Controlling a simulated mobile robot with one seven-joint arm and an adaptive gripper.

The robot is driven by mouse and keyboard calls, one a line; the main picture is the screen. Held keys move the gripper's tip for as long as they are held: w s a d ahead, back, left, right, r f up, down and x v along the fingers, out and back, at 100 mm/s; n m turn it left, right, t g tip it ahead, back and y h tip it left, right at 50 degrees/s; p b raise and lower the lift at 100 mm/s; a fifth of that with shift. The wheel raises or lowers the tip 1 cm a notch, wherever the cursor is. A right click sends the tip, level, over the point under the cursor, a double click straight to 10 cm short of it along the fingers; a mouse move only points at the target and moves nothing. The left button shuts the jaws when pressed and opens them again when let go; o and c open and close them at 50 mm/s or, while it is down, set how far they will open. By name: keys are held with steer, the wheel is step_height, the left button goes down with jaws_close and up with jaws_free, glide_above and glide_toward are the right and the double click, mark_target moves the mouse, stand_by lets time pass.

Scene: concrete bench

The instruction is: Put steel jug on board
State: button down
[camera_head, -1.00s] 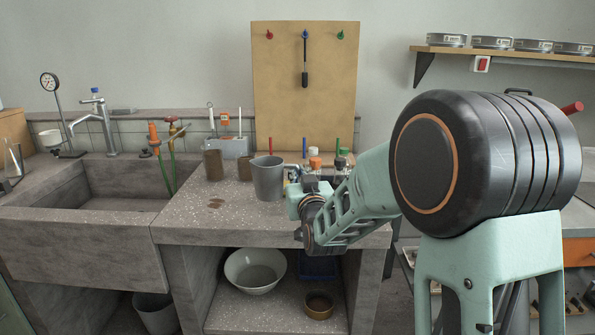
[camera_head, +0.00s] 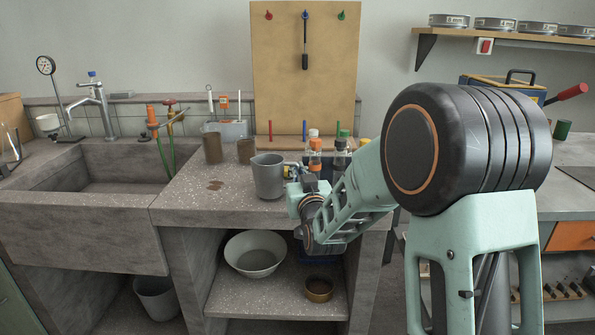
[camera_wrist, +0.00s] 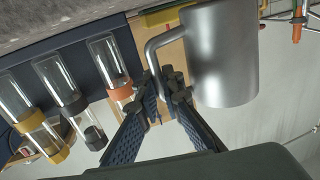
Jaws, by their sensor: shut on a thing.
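The steel jug (camera_head: 268,177) is a plain grey metal vessel near the bench's front edge, upright in the head view. In the wrist view the jug (camera_wrist: 222,55) fills the upper right, its looped handle towards my gripper (camera_wrist: 167,88). My gripper is shut on the handle; in the head view the gripper (camera_head: 289,174) is partly hidden by my own wrist, right of the jug. I cannot tell whether the jug's base touches the bench. The tan board (camera_head: 280,85) stands upright behind, with red, blue and green hooks. A black-handled tool hangs from the blue hook.
Several capped bottles (camera_head: 315,155) stand in a dark rack right of the jug; they show left of my gripper in the wrist view. Two brown beakers (camera_head: 212,148) stand behind the jug. A sink (camera_head: 100,220) lies left. A bowl (camera_head: 255,253) sits on the shelf below.

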steer(key=shift+f+b, duration=0.55)
steer(key=shift+b, duration=0.1)
steer(key=c, duration=2)
jaws_free()
